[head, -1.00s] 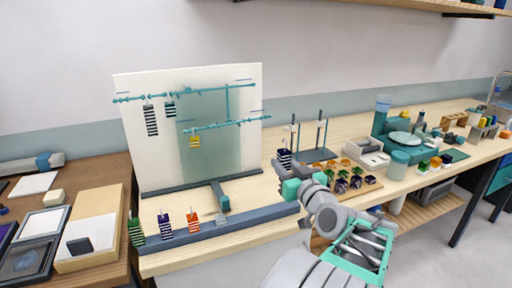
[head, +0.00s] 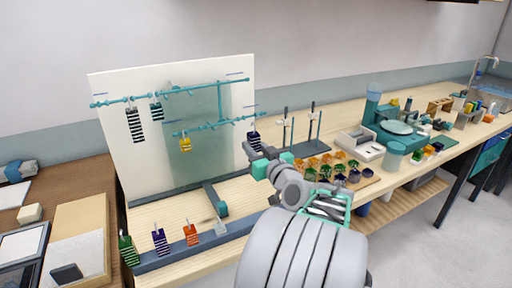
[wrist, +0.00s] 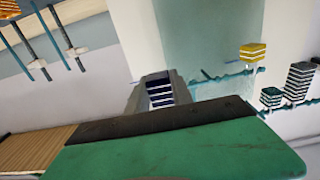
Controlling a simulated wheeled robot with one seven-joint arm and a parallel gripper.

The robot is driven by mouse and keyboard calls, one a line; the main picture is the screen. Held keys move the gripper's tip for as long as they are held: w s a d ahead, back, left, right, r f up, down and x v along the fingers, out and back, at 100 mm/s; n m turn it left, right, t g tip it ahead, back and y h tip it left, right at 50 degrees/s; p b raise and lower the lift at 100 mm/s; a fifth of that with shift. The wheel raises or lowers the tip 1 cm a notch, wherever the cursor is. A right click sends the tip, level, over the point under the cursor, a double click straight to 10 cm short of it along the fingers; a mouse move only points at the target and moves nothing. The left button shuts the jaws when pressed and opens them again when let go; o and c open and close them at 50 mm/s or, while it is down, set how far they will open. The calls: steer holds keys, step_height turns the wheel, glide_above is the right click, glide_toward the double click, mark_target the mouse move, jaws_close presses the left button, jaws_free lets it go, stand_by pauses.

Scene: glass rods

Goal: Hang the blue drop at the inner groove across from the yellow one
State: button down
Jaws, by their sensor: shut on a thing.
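My gripper (head: 264,158) is shut on the blue drop (head: 253,139), a dark blue block with white stripes. It holds the drop upright near the right part of the lower teal rod (head: 222,125); whether they touch is unclear. In the wrist view the blue drop (wrist: 160,92) shows between the jaws, partly hidden by the green gripper body. The yellow drop (head: 185,145) hangs from the left part of the lower rod. It also shows in the wrist view (wrist: 252,54). The individual grooves are too small to tell apart.
A black-striped drop (head: 135,124) and a teal-striped drop (head: 156,112) hang from the upper rod (head: 185,91). A white panel (head: 110,165) stands behind. Green (head: 126,250), purple (head: 160,242) and orange (head: 191,235) drops stand on the front rail. Two thin stands (head: 312,130) rise to the right.

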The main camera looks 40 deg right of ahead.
steer(key=p+x, duration=0.1)
steer(key=x, duration=0.7)
steer(key=shift+w, duration=0.2)
steer(key=shift+s+b, duration=0.1)
steer(key=shift+b, duration=0.4)
stand_by(0.7)
steer(key=shift+f, duration=0.1)
steer(key=shift+f+b, duration=0.3)
steer(key=shift+b, duration=0.3)
steer(key=shift+f+b, duration=0.15)
steer(key=shift+b, duration=0.15)
